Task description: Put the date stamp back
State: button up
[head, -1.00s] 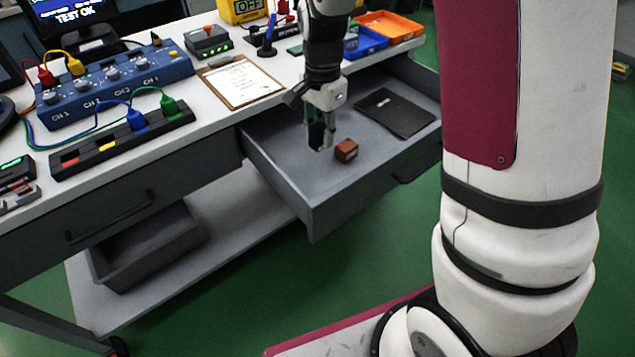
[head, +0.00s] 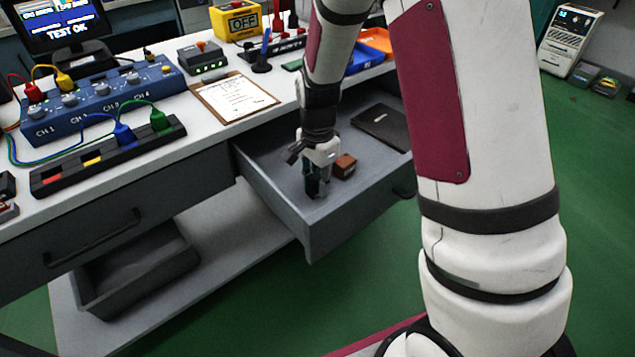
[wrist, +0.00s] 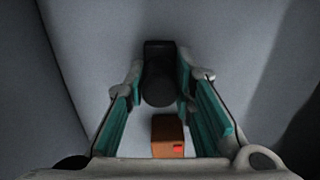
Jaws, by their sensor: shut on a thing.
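The date stamp (wrist: 159,82), a black piece with a round dark handle, is between my fingertips in the wrist view. My gripper (head: 317,188) is shut on it, pointing down inside the open drawer (head: 275,200). In the head view my fingers largely hide the stamp, and I cannot tell whether it touches the drawer floor. A small brown block (head: 345,165) sits on the drawer floor just right of my gripper. In the wrist view the block (wrist: 167,135), with a red mark, shows below the stamp, apart from it.
A dark flat notebook (head: 382,127) lies in the drawer's far right part. On the bench above are a clipboard (head: 235,96), a blue channel box (head: 100,100) and a pen stand (head: 262,62).

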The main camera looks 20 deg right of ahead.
aim_at(318, 175)
jog(key=o, duration=0.9)
notch_tip(318, 175, up, 12)
jog(key=p, duration=0.3)
jog(key=shift+r, duration=0.2)
jog(key=s+r+n, duration=0.7)
jog(key=s+r, duration=0.6)
jog(key=s, duration=0.3)
jog(key=s+n, duration=0.2)
jog(key=s, duration=0.3)
jog(key=s+n, duration=0.2)
jog(key=s, duration=0.4)
jog(key=s+n+t, duration=0.1)
jog(key=s+n, duration=0.2)
jog(key=s, duration=0.2)
jog(key=shift+s+r, duration=0.15)
jog(key=shift+r, duration=0.15)
